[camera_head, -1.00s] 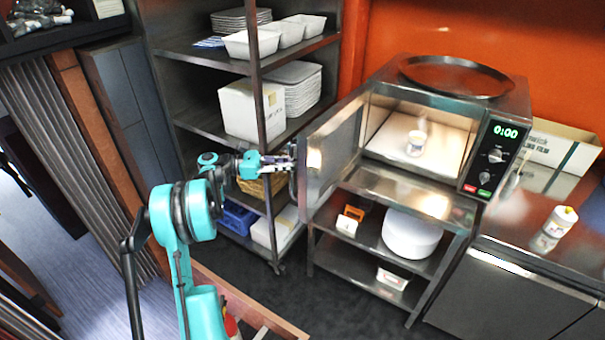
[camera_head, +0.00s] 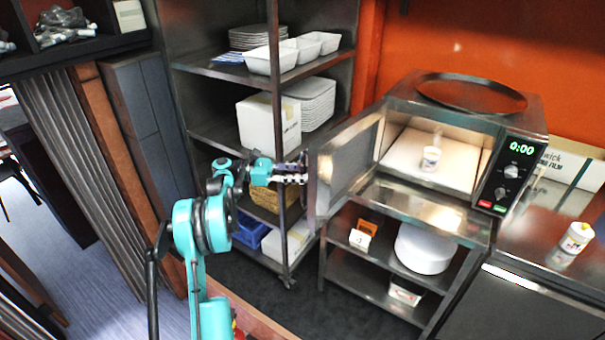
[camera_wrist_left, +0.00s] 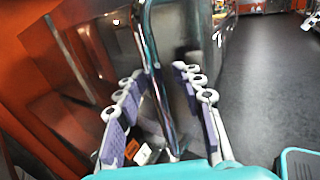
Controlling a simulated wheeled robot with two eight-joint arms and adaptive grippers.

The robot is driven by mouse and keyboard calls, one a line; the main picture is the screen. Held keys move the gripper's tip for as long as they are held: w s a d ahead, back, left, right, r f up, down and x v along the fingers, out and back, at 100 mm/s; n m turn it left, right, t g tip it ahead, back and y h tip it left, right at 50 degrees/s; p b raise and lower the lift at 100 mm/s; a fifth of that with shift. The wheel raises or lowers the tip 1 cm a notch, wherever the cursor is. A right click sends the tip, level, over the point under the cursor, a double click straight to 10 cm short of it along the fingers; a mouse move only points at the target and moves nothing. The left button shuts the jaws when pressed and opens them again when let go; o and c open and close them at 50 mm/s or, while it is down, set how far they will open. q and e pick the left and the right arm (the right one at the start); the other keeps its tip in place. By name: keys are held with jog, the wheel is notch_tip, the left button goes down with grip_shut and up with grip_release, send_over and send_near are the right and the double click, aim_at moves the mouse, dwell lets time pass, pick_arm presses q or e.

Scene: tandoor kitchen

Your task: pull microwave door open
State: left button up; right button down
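The microwave (camera_head: 465,210) stands on a metal stand at the right in the head view, its door (camera_head: 345,165) swung wide open to the left. A small white cup (camera_head: 430,158) stands inside the lit cavity. My left gripper (camera_head: 296,174) is beside the door's free edge, on its outer side. In the left wrist view, my left gripper (camera_wrist_left: 157,76) has its two fingers spread apart. The shiny vertical door handle (camera_wrist_left: 158,80) runs between them, closer to the left finger. Contact with the handle is unclear. My right gripper is not in view.
A metal shelf rack (camera_head: 200,125) with plates, trays and boxes stands close behind my left gripper. A round dark tray (camera_head: 470,93) lies on the microwave. A white bottle (camera_head: 576,238) stands on the right counter. Dark floor (camera_head: 320,310) is clear in front of the stand.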

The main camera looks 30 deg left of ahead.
pick_arm(q)
jog(key=shift+w, duration=0.15)
jog(key=v, duration=1.2)
jog(key=shift+f, duration=0.1)
